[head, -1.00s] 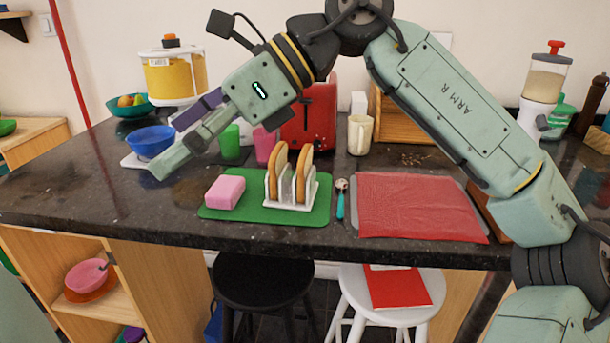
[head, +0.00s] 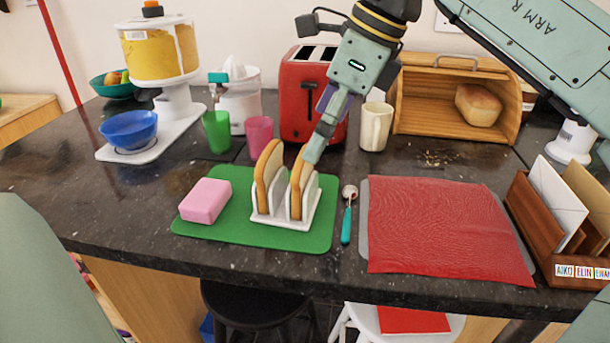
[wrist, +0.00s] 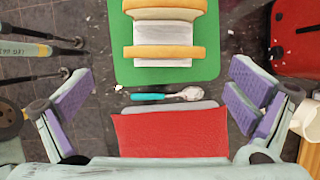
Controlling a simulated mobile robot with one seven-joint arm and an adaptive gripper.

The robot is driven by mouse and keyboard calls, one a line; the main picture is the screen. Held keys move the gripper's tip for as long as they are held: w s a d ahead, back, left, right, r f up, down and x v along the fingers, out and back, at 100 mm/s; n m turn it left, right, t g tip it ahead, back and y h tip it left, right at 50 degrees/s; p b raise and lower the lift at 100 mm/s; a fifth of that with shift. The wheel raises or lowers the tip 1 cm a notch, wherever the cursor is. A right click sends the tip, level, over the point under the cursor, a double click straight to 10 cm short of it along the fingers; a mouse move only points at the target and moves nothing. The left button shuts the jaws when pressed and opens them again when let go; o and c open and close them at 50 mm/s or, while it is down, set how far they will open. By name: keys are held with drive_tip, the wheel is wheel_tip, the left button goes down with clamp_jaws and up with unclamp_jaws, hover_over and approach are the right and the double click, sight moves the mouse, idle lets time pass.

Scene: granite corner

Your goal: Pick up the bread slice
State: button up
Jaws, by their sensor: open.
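A white toast rack (head: 285,215) stands on a green board (head: 225,238) and holds two upright bread slices. The left slice (head: 267,178) and the right slice (head: 298,188) stand apart in its slots. In the wrist view, the rack (wrist: 163,33) lies between the far slice (wrist: 165,5) and the near slice (wrist: 165,52). My gripper (head: 314,150) points down by the top of the right slice in the head view; contact cannot be told.
A pink block (head: 205,200) sits on the board's left. A teal-handled spoon (head: 347,218) and a red cloth (head: 440,225) lie to the right. A red toaster (head: 305,95), cream mug (head: 375,128), pink cup (head: 258,136) and green cup (head: 216,132) stand behind.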

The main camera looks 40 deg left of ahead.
sight(304, 164)
drive_tip(key=shift+w+p+x, duration=0.2)
drive_tip(key=shift+p+x, duration=0.35)
drive_tip(key=shift+x, duration=3)
drive_tip(key=shift+a, duration=0.2)
drive_tip(key=shift+c, duration=0.5)
drive_tip(key=c, duration=0.8)
